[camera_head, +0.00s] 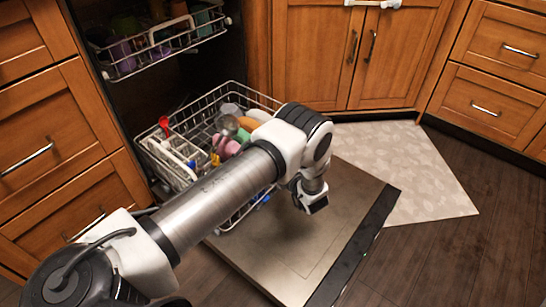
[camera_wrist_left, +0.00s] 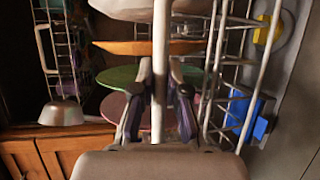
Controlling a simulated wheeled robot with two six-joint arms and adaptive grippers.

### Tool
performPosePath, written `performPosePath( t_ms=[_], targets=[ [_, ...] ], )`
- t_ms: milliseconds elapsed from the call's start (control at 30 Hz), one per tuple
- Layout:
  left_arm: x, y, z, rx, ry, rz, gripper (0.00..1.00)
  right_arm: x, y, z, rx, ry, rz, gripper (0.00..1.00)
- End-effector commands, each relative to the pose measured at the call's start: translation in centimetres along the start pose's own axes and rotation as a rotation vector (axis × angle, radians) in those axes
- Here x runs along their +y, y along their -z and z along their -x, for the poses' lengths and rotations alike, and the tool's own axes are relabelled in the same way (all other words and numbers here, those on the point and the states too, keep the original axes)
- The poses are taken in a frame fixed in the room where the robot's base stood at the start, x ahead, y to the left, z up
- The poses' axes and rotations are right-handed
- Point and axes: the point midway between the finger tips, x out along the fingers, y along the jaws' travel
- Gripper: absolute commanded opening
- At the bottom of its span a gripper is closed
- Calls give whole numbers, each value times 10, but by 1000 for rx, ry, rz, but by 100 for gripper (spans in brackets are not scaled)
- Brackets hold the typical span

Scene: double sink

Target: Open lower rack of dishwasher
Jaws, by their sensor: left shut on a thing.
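The lower rack (camera_head: 262,96) is a white wire basket holding dishes. It stands partly out of the dark dishwasher opening, over the lowered dishwasher door (camera_head: 290,255). In the left wrist view, the two fingers of my left gripper (camera_wrist_left: 160,78) lie on either side of a pale rack rail (camera_wrist_left: 161,25) and are shut on it. In the head view, my left arm crosses in front of the rack and hides part of it. The fingertips are hard to make out there. My right gripper is in neither view.
The upper rack (camera_head: 122,72) holds cups and bowls above. Wooden cabinets (camera_head: 325,50) stand on both sides. A light mat (camera_head: 415,175) lies right of the door on the dark floor (camera_head: 480,245). Plates (camera_wrist_left: 125,76) fill the lower rack beyond the fingers.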

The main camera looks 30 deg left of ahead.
Motion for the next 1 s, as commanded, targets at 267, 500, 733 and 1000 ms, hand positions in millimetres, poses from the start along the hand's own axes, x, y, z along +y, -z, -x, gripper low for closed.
performPosePath(
  t_ms=[267,500,733,1000],
  targets=[
    [-1,0,1,0,1,-1,0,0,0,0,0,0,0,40],
    [-1,0,1,0,1,-1,39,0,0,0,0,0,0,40],
    [0,0,1,0,0,0,39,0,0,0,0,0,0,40],
    [0,-2,31,-3,-1,-3,39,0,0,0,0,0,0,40]
  ],
)
